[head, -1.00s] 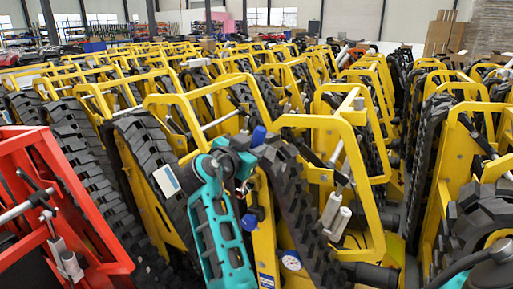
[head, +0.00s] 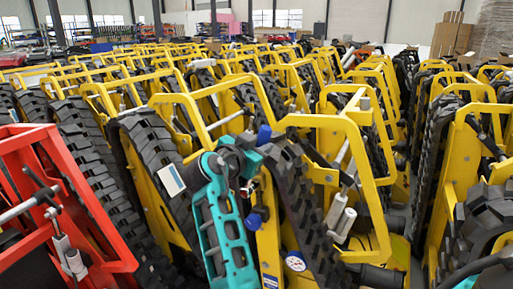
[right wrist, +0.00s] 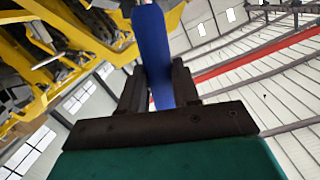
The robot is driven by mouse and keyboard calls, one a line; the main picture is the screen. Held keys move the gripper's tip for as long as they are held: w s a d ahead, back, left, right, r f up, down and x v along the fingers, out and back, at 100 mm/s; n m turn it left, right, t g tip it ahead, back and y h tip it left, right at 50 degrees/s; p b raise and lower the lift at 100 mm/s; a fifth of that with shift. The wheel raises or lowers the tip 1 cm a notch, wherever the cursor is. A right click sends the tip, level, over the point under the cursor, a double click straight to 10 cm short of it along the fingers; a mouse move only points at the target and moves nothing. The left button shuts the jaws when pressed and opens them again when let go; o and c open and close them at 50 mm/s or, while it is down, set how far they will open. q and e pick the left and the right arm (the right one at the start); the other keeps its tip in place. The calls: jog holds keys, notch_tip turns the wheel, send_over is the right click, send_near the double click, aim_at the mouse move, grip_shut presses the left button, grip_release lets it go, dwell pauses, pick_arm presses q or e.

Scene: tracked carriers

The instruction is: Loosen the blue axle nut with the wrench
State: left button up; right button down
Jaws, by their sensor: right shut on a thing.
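My right gripper (head: 248,188) is small and partly hidden behind my teal arm in the head view, in front of a yellow tracked carrier (head: 376,205). In the right wrist view my right gripper (right wrist: 158,82) is shut on a long blue bar with a rounded end, which looks like the wrench (right wrist: 152,45). In the head view small blue parts show above and below the gripper. I cannot tell whether either is the wrench or the axle nut. The nut is not clearly seen. My left gripper is not in view.
Yellow carriers with black rubber tracks (head: 310,205) stand in tight rows all around. A red carrier frame (head: 105,225) stands close at the left. A narrow gap runs between rows at the right. Cardboard boxes (head: 450,38) stand at the back right.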

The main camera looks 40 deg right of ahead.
jog(key=shift+w+a+f, duration=0.1)
jog(key=shift+f, duration=0.25)
jog(key=c, duration=1.4)
grip_release()
jog(key=shift+c, duration=1.3)
jog(key=shift+w+m+g+b, duration=0.1)
jog(key=shift+m+g+b, duration=0.2)
jog(key=shift+g+b, duration=0.15)
jog(key=o, duration=0.3)
grip_shut()
jog(key=shift+r, duration=0.1)
